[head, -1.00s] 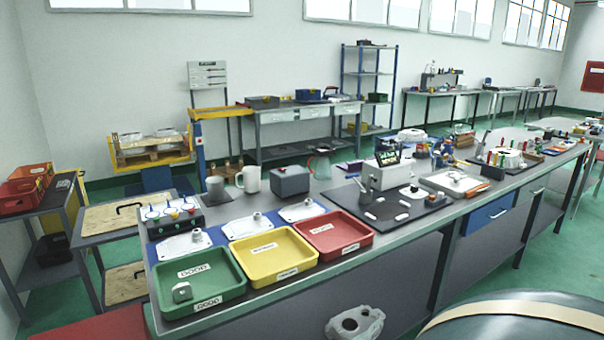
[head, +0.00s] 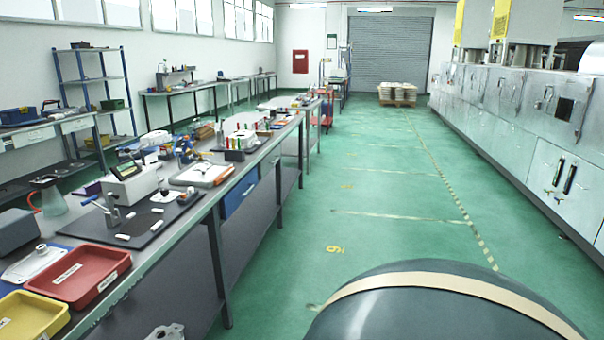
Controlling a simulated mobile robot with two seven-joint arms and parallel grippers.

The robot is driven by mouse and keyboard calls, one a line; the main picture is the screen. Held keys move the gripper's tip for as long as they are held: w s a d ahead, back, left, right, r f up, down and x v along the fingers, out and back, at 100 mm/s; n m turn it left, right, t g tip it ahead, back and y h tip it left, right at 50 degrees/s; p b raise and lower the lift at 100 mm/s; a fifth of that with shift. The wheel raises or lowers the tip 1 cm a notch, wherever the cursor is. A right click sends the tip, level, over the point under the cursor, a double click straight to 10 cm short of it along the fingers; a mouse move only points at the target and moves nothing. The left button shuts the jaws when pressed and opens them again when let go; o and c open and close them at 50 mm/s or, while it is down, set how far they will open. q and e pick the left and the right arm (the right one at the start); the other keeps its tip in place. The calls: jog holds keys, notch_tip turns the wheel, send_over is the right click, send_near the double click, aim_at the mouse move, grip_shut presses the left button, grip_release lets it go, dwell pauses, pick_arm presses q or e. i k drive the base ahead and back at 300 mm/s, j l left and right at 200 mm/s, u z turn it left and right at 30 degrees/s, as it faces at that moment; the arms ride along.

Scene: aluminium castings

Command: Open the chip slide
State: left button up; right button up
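I cannot make out which part is the chip slide. A row of grey metal machine cabinets (head: 508,120) runs along the right side of the head view. Their fronts carry panels, small handles and a dark square opening (head: 564,111). One near lower door has two dark upright slots or handles (head: 564,176). No panel can be told clearly as a slide, open or shut.
A long workbench with a red tray (head: 115,285), a yellow tray (head: 62,322) and a dark mat (head: 150,236) stands on the left. A wide green floor aisle (head: 370,200) lies clear. A loaded pallet (head: 397,103) stands near the far shutter (head: 390,54).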

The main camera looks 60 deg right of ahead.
aim_at(227, 174)
jog(key=z, duration=1.5)
jog(key=i+l+u, duration=0.15)
jog(key=i+l, duration=0.25)
jog(key=i+l+u, duration=0.1)
jog(key=i+l, duration=0.3)
jog(key=i, duration=0.2)
jog(key=i+l+u, duration=0.15)
jog(key=i+l, duration=0.35)
jog(key=i+l+u, duration=0.15)
jog(key=i+l, duration=0.3)
jog(key=i+l+u, duration=0.1)
jog(key=i+l, duration=0.35)
jog(key=l, duration=0.2)
jog(key=i+l+u, duration=0.15)
jog(key=i+l, duration=0.25)
jog(key=l, duration=0.2)
